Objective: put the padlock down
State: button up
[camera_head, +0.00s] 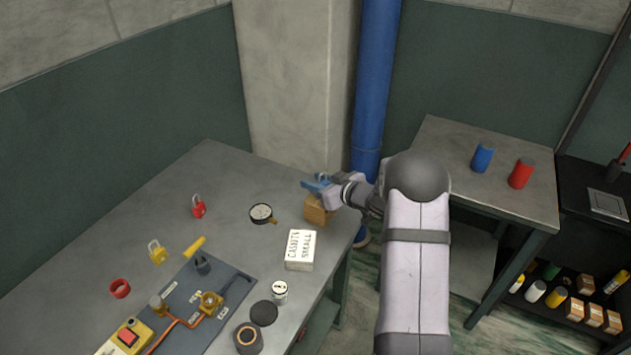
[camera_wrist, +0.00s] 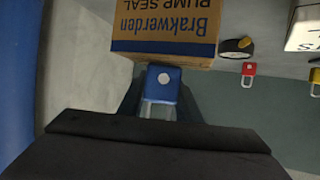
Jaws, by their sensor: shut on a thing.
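A blue padlock (camera_wrist: 164,82) with a grey shackle is between the fingers of my gripper (camera_wrist: 160,108) in the wrist view. My gripper (camera_head: 318,186) is shut on it. In the head view, the gripper is at the table's right edge, by the top of a cardboard box (camera_head: 317,212). In the wrist view the box (camera_wrist: 166,32), marked Brakwerden Pump Seal, lies just beyond the padlock. I cannot tell whether the padlock touches it. A red padlock (camera_head: 198,207) and a yellow padlock (camera_head: 158,254) are on the grey table (camera_head: 200,170).
A gauge (camera_head: 261,213) and a white gaskets box (camera_head: 300,249) are near the cardboard box. A dark mat (camera_head: 215,320) with fittings lies at the front. The table's back is clear. A side table (camera_head: 450,150) holds a blue (camera_head: 482,158) and a red cylinder (camera_head: 520,174).

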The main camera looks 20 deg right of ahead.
jog(key=shift+f, duration=0.1)
jog(key=shift+f, duration=0.15)
jog(key=o, duration=1.1)
jog(key=shift+r, duration=0.3)
jog(key=shift+s+d, duration=0.15)
jog(key=shift+s, duration=0.1)
jog(key=b+v, duration=0.2)
jog(key=v, duration=0.9)
jog(key=shift+s, duration=0.2)
